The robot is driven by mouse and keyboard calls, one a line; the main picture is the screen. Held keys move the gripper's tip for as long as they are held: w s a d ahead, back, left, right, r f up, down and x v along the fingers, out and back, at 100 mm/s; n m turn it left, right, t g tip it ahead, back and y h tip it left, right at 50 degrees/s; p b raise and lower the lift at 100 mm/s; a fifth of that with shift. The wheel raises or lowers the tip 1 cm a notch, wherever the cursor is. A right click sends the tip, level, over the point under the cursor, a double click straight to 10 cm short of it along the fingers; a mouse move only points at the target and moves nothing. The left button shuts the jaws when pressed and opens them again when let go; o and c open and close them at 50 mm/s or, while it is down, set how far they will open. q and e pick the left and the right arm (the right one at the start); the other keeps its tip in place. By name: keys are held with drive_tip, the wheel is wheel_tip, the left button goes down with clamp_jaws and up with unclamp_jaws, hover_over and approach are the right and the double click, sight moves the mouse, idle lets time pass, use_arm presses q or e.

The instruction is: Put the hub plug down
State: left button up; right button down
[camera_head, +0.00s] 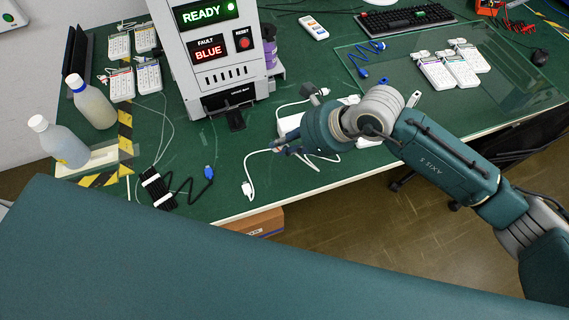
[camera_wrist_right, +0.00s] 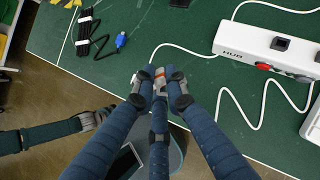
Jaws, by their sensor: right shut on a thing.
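My right gripper (camera_head: 276,147) hangs over the front of the green table, beside the white hub. It also shows in the right wrist view (camera_wrist_right: 160,78), its fingers drawn together on the hub plug (camera_wrist_right: 159,73). Only a small orange and pale bit of the plug shows between the fingertips. The white hub (camera_wrist_right: 270,46) lies to the right of the fingers in that view, with white cables on the table around it. Teal parts with grey ends at the left of the wrist view look like my left gripper (camera_wrist_right: 92,120); its fingers cannot be made out clearly.
A white connector (camera_head: 247,189) lies near the table's front edge. A bundled black cable with a blue plug (camera_head: 209,172) lies to its left. The grey test station (camera_head: 222,75) stands behind, showing READY and BLUE. Keypads (camera_head: 437,72) lie at right. Some green tabletop is bare between these.

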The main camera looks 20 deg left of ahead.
hover_over(278, 173)
drive_tip(key=d, duration=0.2)
wheel_tip(278, 173, down, 6)
drive_tip(key=shift+a+r+p, duration=0.1)
drive_tip(key=shift+a+p, duration=0.05)
drive_tip(key=shift+p, duration=0.25)
wheel_tip(278, 173, down, 5)
drive_tip(key=shift+f, duration=0.1)
use_arm(q)
drive_tip(key=shift+d+r, duration=0.4)
drive_tip(key=shift+r, duration=0.4)
use_arm(e)
drive_tip(key=shift+s+f+b, duration=0.1)
drive_tip(key=shift+f+b, duration=0.3)
drive_tip(key=shift+f, duration=0.3)
drive_tip(key=c, duration=2)
unclamp_jaws()
drive_tip(key=shift+c, duration=0.2)
use_arm(q)
drive_tip(key=shift+a+f, duration=0.1)
drive_tip(key=shift+f, duration=0.45)
use_arm(e)
drive_tip(key=shift+s+f, duration=0.1)
